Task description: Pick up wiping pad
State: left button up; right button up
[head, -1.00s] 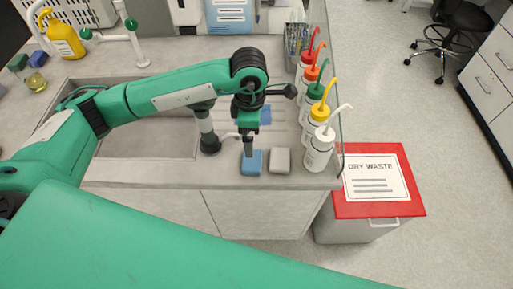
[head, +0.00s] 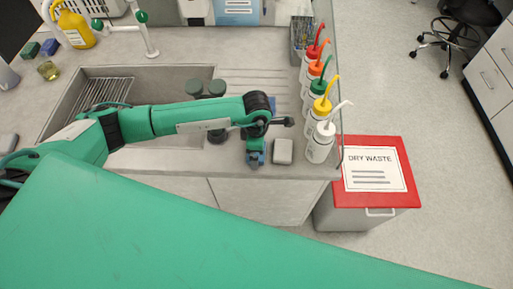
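My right gripper is not in view.
Several wash bottles (head: 320,143) stand in a row right of the pads, beside a clear panel. The sink (head: 165,80) lies behind my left arm. A red-lidded dry waste bin (head: 375,170) stands on the floor at the right.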

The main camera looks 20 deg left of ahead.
pick_arm(q)
jog(key=shift+f, duration=0.3)
jog(key=c, duration=1)
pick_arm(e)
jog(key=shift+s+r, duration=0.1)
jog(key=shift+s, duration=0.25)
pick_arm(q)
notch_tip(320, 180, up, 20)
jog(key=b, duration=0.5)
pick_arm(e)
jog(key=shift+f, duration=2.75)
pick_arm(q)
jog(key=shift+o, duration=0.4)
